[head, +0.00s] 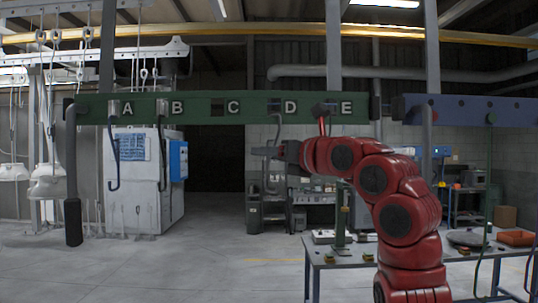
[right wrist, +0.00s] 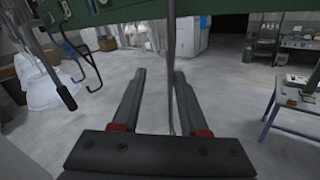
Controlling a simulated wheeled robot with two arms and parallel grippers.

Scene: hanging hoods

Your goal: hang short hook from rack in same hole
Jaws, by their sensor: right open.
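The green rack (head: 255,108) spans the head view, with holes marked A to E. A grey hook (head: 265,175) hangs below it near D. My right gripper (head: 280,152) is beside this hook, level with its upper part. In the right wrist view my right gripper (right wrist: 160,74) is open, and a thin grey rod (right wrist: 171,55) stands between its fingers. I cannot tell whether either finger touches it. A dark blue hook (head: 112,160) hangs near A and a dark hook (head: 162,160) near B. A red piece (head: 322,125) at E is partly hidden by my right arm. My left gripper is not in view.
A grey bar with a black grip (head: 73,220) hangs at the rack's left end. A blue rack (head: 465,110) stands to the right, with a green hook (head: 490,150). A work table (head: 455,262) is below at right. Open floor lies at left.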

